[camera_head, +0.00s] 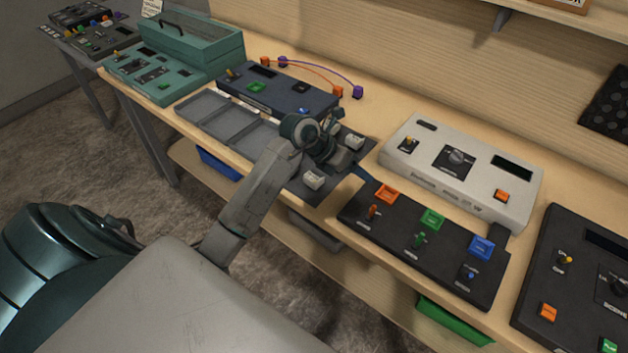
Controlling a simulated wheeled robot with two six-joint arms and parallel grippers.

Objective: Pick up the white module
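Two small white modules are on a dark grey mat (325,191) on the workbench. One white module (313,181) is near the mat's front edge, and the other white module (353,142) is farther back at the right. My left gripper (343,158) is low over the mat, between and close to the two modules. Its wrist hides part of the mat, and its fingers are too small and dark to tell whether they are open. I cannot tell whether it touches a module. My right gripper is not in view.
A grey divided tray (225,121) lies left of the mat, with a dark blue console (275,92) behind it. A black switch panel (425,245) and a white console (460,170) stand to the right. Orange and purple cables (315,72) lie at the back.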

